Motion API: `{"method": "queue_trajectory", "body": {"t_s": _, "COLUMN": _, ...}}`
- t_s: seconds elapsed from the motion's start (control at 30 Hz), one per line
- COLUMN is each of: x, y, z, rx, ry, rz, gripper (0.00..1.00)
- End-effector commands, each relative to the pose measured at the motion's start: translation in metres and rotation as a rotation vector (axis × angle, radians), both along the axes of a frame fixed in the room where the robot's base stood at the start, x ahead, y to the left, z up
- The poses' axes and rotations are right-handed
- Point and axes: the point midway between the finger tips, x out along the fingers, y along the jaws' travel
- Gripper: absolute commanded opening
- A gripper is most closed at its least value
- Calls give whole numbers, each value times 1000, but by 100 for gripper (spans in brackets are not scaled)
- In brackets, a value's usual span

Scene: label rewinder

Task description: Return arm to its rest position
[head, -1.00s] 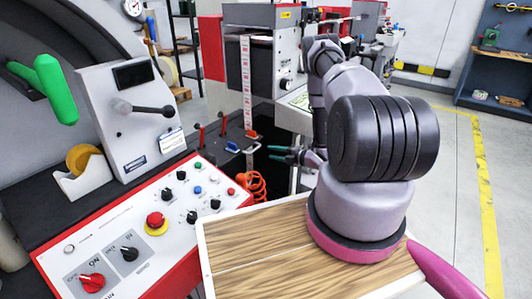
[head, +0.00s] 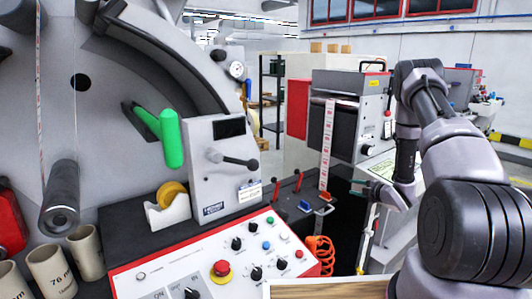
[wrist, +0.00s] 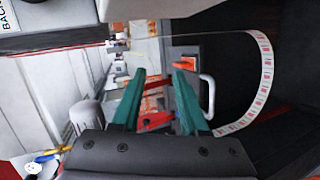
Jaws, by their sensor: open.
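My arm (head: 455,150) is raised and bent at the right of the head view. Its shoulder is low, its elbow is high, and the forearm hangs down. My gripper (head: 358,187) is at the end of it, pointing left, in front of the dark recess of the machine. In the wrist view my gripper (wrist: 160,82) shows two teal fingers spread apart with nothing held between them. A printed label strip (wrist: 266,75) curves past on the right, apart from the fingers.
The control panel (head: 215,262) with a red stop button (head: 221,268) lies left of my arm. A green handle (head: 171,138) sticks out of the machine. The label strip (head: 327,150) hangs left of my gripper. An orange coiled hose (head: 320,255) is below.

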Motion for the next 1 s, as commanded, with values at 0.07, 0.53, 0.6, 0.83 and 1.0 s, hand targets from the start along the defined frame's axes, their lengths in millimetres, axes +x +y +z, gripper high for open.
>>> {"method": "queue_trajectory", "body": {"t_s": 0.07, "x": 16, "y": -6, "z": 39, "rx": 27, "ry": 28, "rz": -76, "gripper": 44}}
{"method": "queue_trajectory", "body": {"t_s": 0.53, "x": 15, "y": -24, "z": 228, "rx": 327, "ry": 208, "rz": -541, "gripper": 44}}
{"method": "queue_trajectory", "body": {"t_s": 0.6, "x": 5, "y": -22, "z": 253, "rx": 385, "ry": 232, "rz": -603, "gripper": 44}}
{"method": "queue_trajectory", "body": {"t_s": 0.83, "x": -46, "y": -7, "z": 325, "rx": 602, "ry": 318, "rz": -793, "gripper": 44}}
{"method": "queue_trajectory", "body": {"t_s": 1.0, "x": -96, "y": 10, "z": 367, "rx": 775, "ry": 390, "rz": -918, "gripper": 44}}
